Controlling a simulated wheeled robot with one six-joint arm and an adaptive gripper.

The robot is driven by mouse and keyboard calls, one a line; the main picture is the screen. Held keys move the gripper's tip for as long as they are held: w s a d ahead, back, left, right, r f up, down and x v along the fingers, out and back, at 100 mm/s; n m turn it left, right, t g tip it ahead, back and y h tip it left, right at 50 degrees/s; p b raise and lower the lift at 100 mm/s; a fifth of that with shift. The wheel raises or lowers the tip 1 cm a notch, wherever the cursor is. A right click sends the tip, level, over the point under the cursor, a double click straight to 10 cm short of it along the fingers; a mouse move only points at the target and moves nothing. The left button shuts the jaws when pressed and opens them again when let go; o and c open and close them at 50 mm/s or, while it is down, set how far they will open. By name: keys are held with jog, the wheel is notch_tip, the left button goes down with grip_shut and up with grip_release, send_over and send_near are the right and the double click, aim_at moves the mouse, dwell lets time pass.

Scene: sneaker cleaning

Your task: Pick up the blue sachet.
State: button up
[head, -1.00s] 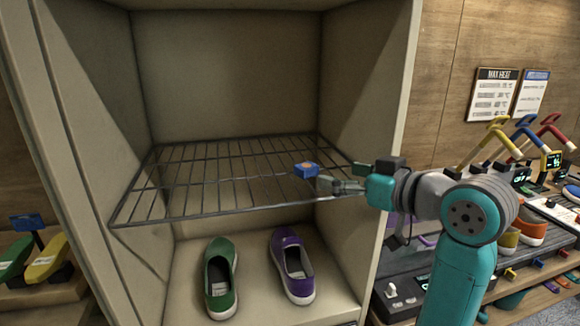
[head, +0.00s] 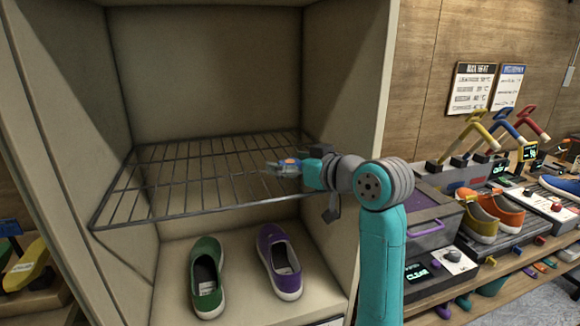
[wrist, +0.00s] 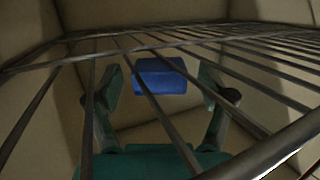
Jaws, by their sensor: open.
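In the wrist view the sachet (wrist: 159,80) lies between the two spread fingers of my gripper (wrist: 160,76), with gaps on both sides. Rack bars cross in front of the fingers there. The gripper is open and not closed on the sachet.
A green shoe (head: 207,280) and a purple shoe (head: 280,262) stand on the cabinet floor below the rack. The cabinet's right wall (head: 372,120) is close to my arm. Machines and more shoes (head: 480,215) fill the bench at right. Most of the rack is bare.

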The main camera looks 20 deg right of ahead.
jog(key=c, duration=1.3)
jog(key=shift+o, duration=0.2)
jog(key=shift+r, duration=0.1)
